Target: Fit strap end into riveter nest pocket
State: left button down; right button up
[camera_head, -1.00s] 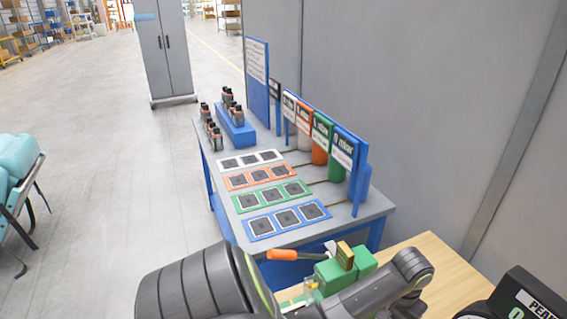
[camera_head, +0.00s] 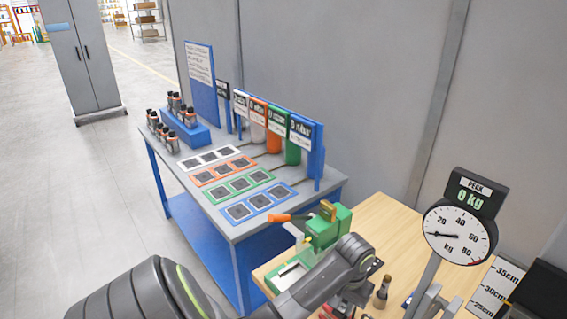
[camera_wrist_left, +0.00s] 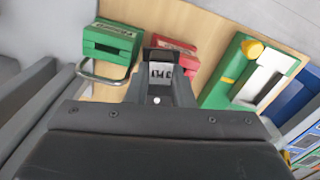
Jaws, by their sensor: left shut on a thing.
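The green riveter (camera_head: 325,228) stands on the wooden bench in the head view, with its orange lever pointing left. A green frame with a pale opening (camera_head: 290,277) sits in front of it, partly behind my arm. In the left wrist view, a green fixture with a yellow knob and white slot (camera_wrist_left: 255,70) lies to the right of my left gripper (camera_wrist_left: 168,68). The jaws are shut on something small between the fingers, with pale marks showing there. I cannot make out whether it is the strap end. The nest pocket is not clearly visible.
A green block with a metal loop (camera_wrist_left: 112,42) and a red block (camera_wrist_left: 176,52) lie near the gripper in the wrist view. A dial scale reading 0 kg (camera_head: 460,232) and a dark bottle-like piece (camera_head: 382,292) are at right. A blue table (camera_head: 330,182) holds coloured tiles.

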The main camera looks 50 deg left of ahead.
aim_at(293, 274)
jog(key=k+l+z, duration=0.1)
jog(key=k+l, duration=0.3)
jog(key=k, duration=0.15)
jog(key=i+j+u, duration=0.25)
jog(key=j+u, duration=0.15)
jog(key=i+j+u, duration=0.35)
jog(key=j, duration=0.15)
jog(key=i+j+u, duration=0.4)
jog(key=k+l, duration=0.05)
jog(key=k, duration=0.05)
